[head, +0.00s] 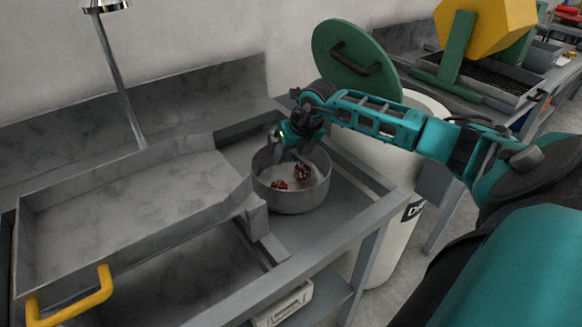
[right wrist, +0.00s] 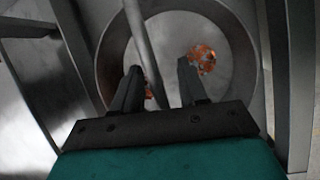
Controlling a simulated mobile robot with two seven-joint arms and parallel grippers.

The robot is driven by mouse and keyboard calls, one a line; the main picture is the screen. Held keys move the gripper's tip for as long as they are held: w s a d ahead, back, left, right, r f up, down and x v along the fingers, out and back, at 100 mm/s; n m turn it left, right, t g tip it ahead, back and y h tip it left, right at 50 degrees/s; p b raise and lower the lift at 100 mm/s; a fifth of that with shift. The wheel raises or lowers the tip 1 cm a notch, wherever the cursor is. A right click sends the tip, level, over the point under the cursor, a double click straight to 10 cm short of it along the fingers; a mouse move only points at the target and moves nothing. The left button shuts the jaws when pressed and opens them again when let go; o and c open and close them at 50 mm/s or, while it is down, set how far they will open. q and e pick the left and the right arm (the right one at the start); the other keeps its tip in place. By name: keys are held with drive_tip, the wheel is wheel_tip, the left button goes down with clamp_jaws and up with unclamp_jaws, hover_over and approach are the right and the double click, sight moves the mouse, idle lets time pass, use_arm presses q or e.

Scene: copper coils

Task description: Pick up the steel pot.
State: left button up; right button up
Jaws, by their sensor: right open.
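The steel pot (head: 292,203) is a round grey vessel standing upright on the grey bench, with reddish copper-coloured pieces (head: 302,171) inside. My right gripper (head: 290,153) points down over the pot's opening from its back side. In the right wrist view the pot (right wrist: 246,50) lies beyond my open right fingers (right wrist: 159,68). A thin grey bar (right wrist: 143,40) runs between the fingers across the opening; it looks like the pot's handle, but I see no contact. The fingers partly hide the pot's inside. My left gripper is not in view.
A grey metal trough (head: 125,200) with a yellow handle (head: 75,303) is close on the pot's left. A white drum (head: 385,215) with a raised green lid (head: 350,60) stands at the right. A thin tap (head: 118,75) rises behind the trough.

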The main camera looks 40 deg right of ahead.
clamp_jaws()
idle(0.3)
drive_tip(key=shift+r, duration=0.1)
idle(1.0)
